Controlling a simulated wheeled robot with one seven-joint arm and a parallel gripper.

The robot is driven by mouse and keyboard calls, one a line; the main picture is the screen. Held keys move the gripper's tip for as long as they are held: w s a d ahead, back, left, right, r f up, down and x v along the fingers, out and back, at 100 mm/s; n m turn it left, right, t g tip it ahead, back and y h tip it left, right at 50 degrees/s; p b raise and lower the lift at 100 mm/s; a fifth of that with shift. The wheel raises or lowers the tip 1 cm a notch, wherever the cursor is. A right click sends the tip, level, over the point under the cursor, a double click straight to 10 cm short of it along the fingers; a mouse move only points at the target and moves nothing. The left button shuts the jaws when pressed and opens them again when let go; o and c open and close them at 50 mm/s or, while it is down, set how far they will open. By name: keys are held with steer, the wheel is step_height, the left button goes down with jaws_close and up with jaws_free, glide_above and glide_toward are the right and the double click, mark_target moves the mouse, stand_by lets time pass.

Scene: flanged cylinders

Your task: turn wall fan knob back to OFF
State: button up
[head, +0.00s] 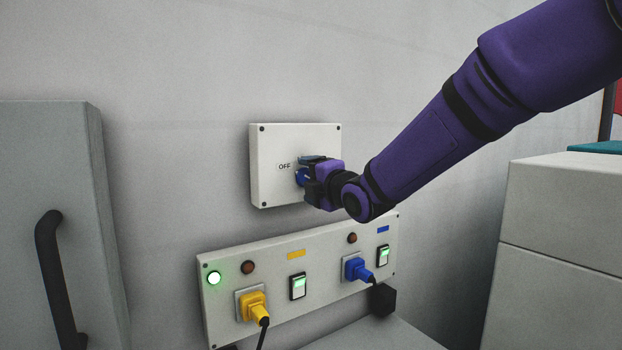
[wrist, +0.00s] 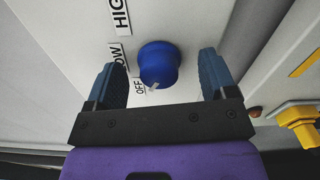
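The wall fan knob is a round blue dial (wrist: 159,62) on a white wall box (head: 270,185). In the wrist view its pale pointer mark faces down, close to the OFF label (wrist: 139,87). The LOW and HIGH labels sit further up on the left. My gripper (wrist: 160,62) is open, with one blue finger on each side of the knob and a visible gap to both sides. In the head view my gripper (head: 306,175) is at the box and hides most of the knob; only a bit of blue shows beside OFF.
Below the box is a panel (head: 325,281) with a yellow plug (head: 252,304), a blue plug (head: 357,270), green-lit switches and lamps. A grey cabinet with a black handle (head: 57,280) stands at left, pale boxes (head: 565,215) at right.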

steer(key=shift+v, duration=3)
steer(key=shift+d, duration=0.1)
steer(key=s+d+f+m+g+h, duration=0.1)
steer(key=s+d+m+g+h, duration=0.1)
steer(key=s+d+m+h, duration=0.45)
steer(key=s+d+m+g+h, duration=0.1)
steer(key=s+d+m, duration=0.3)
steer(key=d+m, duration=0.65)
steer(key=s+d+f+m+g, duration=0.2)
steer(key=s+d+m, duration=0.1)
steer(key=s, duration=0.4)
steer(key=s+d+f+m+g+h, duration=0.1)
steer(key=s+d+f+m+g, duration=0.1)
steer(key=s, duration=0.5)
steer(key=s+d+f+m+g+h, duration=0.1)
steer(key=s+d+m, duration=0.3)
steer(key=s, duration=0.4)
steer(key=shift+d+f+m+g, duration=0.4)
steer(key=shift+d+f+g, duration=0.25)
steer(key=shift+d+g, duration=0.25)
steer(key=shift+h, duration=0.25)
